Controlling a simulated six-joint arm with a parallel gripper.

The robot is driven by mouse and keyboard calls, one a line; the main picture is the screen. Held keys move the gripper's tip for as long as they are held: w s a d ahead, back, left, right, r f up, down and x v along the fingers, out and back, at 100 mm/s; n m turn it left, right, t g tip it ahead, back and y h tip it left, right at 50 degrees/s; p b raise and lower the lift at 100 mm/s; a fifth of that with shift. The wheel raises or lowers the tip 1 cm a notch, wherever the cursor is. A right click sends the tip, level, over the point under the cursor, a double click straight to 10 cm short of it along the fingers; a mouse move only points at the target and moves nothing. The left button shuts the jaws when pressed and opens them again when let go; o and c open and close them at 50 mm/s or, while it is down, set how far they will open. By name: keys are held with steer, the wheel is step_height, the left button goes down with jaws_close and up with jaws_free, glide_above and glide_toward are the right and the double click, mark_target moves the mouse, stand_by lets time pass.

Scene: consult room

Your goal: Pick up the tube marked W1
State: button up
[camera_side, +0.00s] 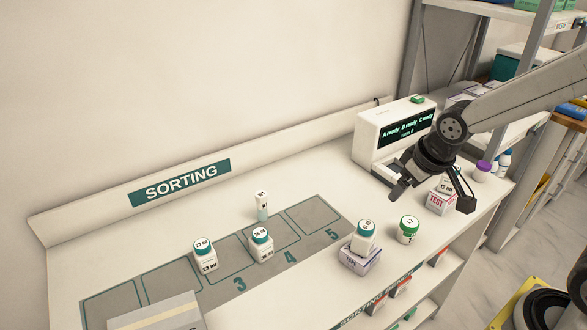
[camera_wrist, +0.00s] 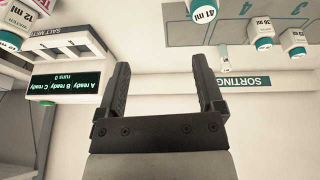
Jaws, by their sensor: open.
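The small pale tube (camera_side: 262,207) with a white cap stands upright on the counter, at the back edge of the grey numbered mat, behind the 36 ml bottle. Its cap mark looks like W1 but is tiny. In the wrist view a small tube (camera_wrist: 225,63) shows just right of the right finger, farther off. My gripper (camera_side: 432,192) is at the right of the side view, above the counter in front of the display device, well apart from the tube. In the wrist view my gripper (camera_wrist: 159,64) has its two fingers spread with nothing between them.
A 23 ml bottle (camera_side: 205,258) and a 36 ml bottle (camera_side: 261,248) stand near the tube. A bottle (camera_side: 365,236) on a TAPE box and a green-capped jar (camera_side: 409,230) stand nearer the front. The display device (camera_side: 372,140) and TEST box (camera_side: 438,202) are by my gripper.

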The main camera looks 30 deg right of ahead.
steer(key=w+a+r+n+t, duration=0.15)
steer(key=w+t, duration=0.35)
steer(key=w, duration=0.9)
steer(key=n+t+y, duration=0.1)
steer(key=n+y, duration=0.5)
steer(key=y, duration=0.3)
glide_above(262, 194)
steer(key=s+d, duration=0.3)
steer(key=s, duration=0.1)
step_height(262, 194, down, 2)
step_height(262, 194, down, 11)
steer(key=shift+d+r, duration=0.1)
steer(key=shift+d, duration=0.05)
steer(key=shift+x, duration=1.3)
steer(key=shift+x, duration=2.6)
steer(key=shift+r, duration=0.1)
